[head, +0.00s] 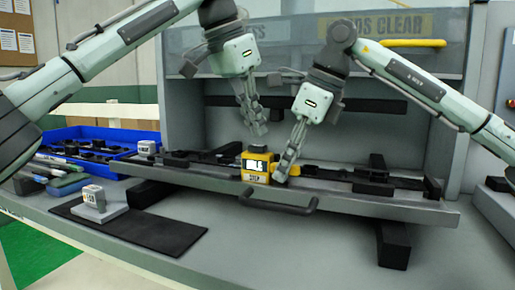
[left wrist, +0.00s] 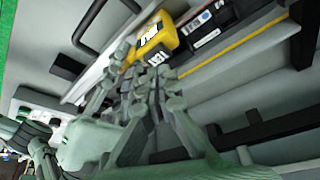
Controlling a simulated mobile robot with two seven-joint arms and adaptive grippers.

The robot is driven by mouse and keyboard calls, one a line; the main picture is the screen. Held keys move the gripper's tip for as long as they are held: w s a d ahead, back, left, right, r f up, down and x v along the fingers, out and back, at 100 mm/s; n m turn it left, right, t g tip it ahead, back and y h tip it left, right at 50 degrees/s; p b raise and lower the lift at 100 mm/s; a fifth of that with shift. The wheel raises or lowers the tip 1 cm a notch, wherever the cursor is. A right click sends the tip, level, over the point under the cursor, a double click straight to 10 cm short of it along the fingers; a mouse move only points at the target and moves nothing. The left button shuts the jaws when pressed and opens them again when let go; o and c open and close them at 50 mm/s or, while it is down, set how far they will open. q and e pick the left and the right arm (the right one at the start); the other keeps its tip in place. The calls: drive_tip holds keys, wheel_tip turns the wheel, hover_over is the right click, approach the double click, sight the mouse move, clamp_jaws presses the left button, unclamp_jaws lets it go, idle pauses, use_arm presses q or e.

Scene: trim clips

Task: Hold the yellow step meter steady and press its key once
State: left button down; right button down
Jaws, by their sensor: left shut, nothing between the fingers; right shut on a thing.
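The yellow step meter (head: 256,176) stands upright on the grey ledge, with a lit display and a dark key (head: 262,149) on its top. My right gripper (head: 283,174) is low at the meter's right side and shut on it. My left gripper (head: 259,131) is shut and empty, its fingertips pointing down a little above the key, with a small gap. In the left wrist view the yellow meter (left wrist: 152,42) lies beyond my left fingertips (left wrist: 154,76); the key is hard to make out there.
A dark handle (head: 283,206) sticks out in front of the meter. A blue bin (head: 92,133) with dark parts stands at left. Black rails and parts lie along the ledge.

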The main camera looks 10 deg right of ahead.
use_arm(q)
drive_tip(key=shift+f, duration=1.05)
use_arm(e)
drive_tip(key=shift+f, duration=0.1)
idle(0.7)
use_arm(q)
drive_tip(key=shift+r, duration=2.55)
use_arm(e)
drive_tip(key=c, duration=1.5)
unclamp_jaws()
drive_tip(key=shift+o, duration=0.2)
